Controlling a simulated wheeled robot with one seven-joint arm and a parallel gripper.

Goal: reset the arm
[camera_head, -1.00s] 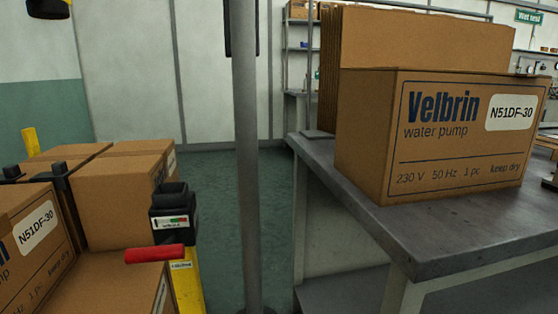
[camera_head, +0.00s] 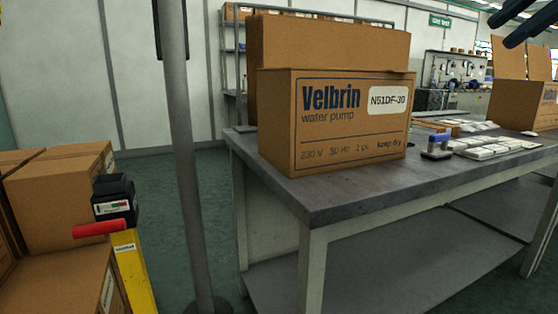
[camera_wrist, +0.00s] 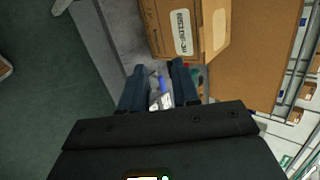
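My gripper (camera_wrist: 158,80) shows in the wrist view with its two dark blue fingers apart. Nothing is clearly held; a small white and blue item (camera_wrist: 160,97) shows between the fingers, seemingly lying beyond them. In the head view, dark blue fingers (camera_head: 499,33) reach in at the top right corner, above and clear of the bench (camera_head: 400,194). A cardboard box with a white label (camera_wrist: 160,30) and a raised flap lies ahead of the fingertips in the wrist view.
An open box (camera_head: 525,102) and white parts (camera_head: 490,145) are farther right. A grey post (camera_head: 185,150) and yellow stand (camera_head: 135,275) are left, beside stacked cartons (camera_head: 60,200). Green floor lies between.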

